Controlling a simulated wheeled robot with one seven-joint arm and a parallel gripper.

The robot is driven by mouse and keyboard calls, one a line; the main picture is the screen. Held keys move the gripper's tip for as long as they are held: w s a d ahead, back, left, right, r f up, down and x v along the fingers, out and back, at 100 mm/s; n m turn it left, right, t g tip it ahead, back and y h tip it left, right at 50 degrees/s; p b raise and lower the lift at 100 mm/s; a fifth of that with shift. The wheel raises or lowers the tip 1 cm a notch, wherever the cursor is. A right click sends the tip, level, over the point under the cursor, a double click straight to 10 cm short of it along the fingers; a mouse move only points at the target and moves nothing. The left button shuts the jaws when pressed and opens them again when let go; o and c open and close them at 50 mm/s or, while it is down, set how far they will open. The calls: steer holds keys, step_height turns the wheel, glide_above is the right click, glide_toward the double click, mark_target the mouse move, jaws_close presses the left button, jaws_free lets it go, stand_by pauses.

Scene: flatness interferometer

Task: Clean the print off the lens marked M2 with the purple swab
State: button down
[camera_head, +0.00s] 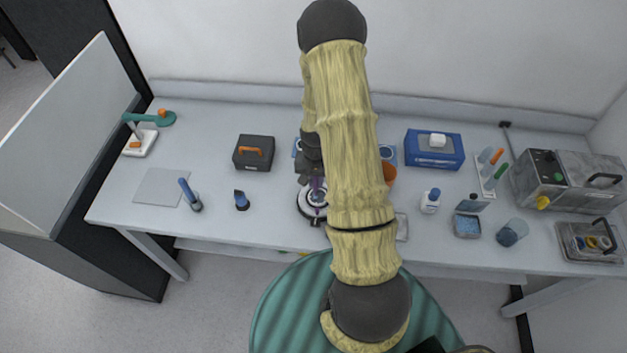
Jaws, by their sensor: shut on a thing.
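My gripper (316,180) is at the middle of the bench, pointing down, partly hidden by my own arm. It is shut on a slim purple thing, the purple swab (317,188). The swab's lower end is over a round dark-rimmed fixture (303,208) with a pale top. Whether the tip touches anything there cannot be told. The M2 mark cannot be read in this view, and I cannot tell which lens sits there. My arm hides the fixture's right side.
A dark box with an orange handle (253,153) stands left of the gripper. Further left are a blue-handled tool in a holder (192,196) and a teal lamp-like stand (150,118).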

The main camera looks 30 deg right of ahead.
steer(key=shift+r, duration=0.45)
steer(key=shift+w+d, duration=0.8)
steer(key=shift+d, duration=0.35)
steer(key=shift+f, duration=0.55)
stand_by(0.4)
steer(key=shift+s+a+b, duration=0.35)
steer(key=shift+a, duration=0.1)
stand_by(0.4)
steer(key=shift+s+a, duration=0.15)
steer(key=shift+f, duration=0.1)
